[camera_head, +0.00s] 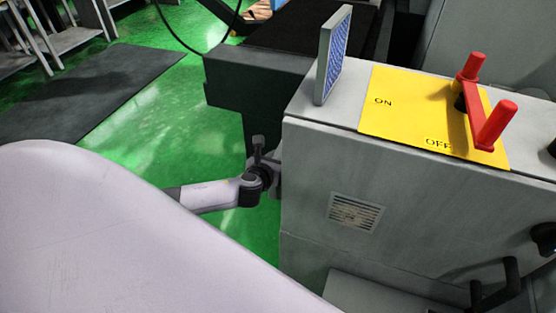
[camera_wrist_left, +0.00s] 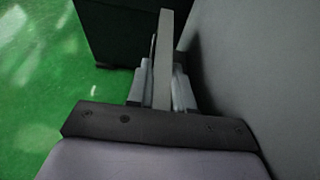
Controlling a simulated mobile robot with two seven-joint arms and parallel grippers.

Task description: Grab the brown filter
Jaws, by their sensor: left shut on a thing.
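My left gripper (camera_head: 268,172) is low beside the left side of the grey machine, close to its wall. In the left wrist view, its two fingers (camera_wrist_left: 161,88) are shut on a thin grey panel (camera_wrist_left: 165,45), seen edge-on and standing between them. The panel's faces are hidden, so I cannot tell if it is the brown filter; no brown face shows in either view. A different filter with a blue face and grey frame (camera_head: 333,55) stands upright on the machine's top left edge. My right gripper is not in view.
The grey machine (camera_head: 345,255) has a vent grille and a yellow ON/OFF plate (camera_head: 405,110) with a red lever (camera_head: 490,125). A dark block (camera_head: 235,85) stands behind the gripper. Green floor (camera_head: 160,130) is open to the left, with a dark mat (camera_head: 90,90).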

